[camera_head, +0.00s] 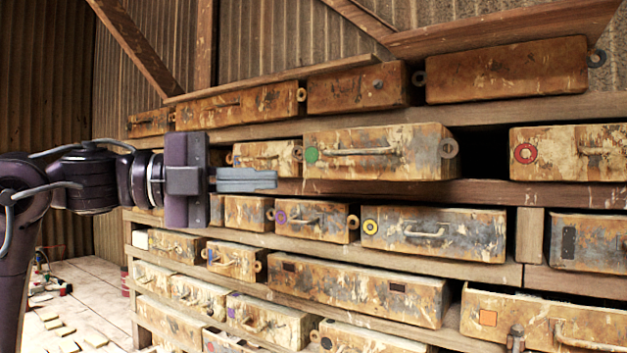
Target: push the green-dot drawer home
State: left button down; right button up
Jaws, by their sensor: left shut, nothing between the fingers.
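The green-dot drawer (403,162) is a rusty, pale-flaked box in the second row from the top of the rack. Its green dot is at its front's left end, with a bar handle beside it. The drawer stands out from the shelf, with a dark gap on its right. My left gripper (276,179) is shut and empty. It points right, left of the drawer and a little below the green dot. I see no clear contact between them. My right gripper is not in view.
A red-ring drawer (566,152) is in the same row at right. A yellow-ring drawer (434,235) sits below the green-dot one. An orange-square drawer (541,318) stands open at lower right. Small items lie on the floor (85,285) at lower left.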

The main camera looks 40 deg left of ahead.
pick_arm(q)
jog(key=p, duration=0.4)
send_near(369, 178)
jog(key=d, duration=0.4)
jog(key=w+p, duration=0.2)
jog(key=w, duration=0.1)
jog(key=shift+w+r, duration=0.1)
jog(key=shift+r, duration=0.05)
jog(key=shift+w+a, duration=0.15)
jog(key=shift+w, duration=0.35)
jog(key=shift+f, duration=0.2)
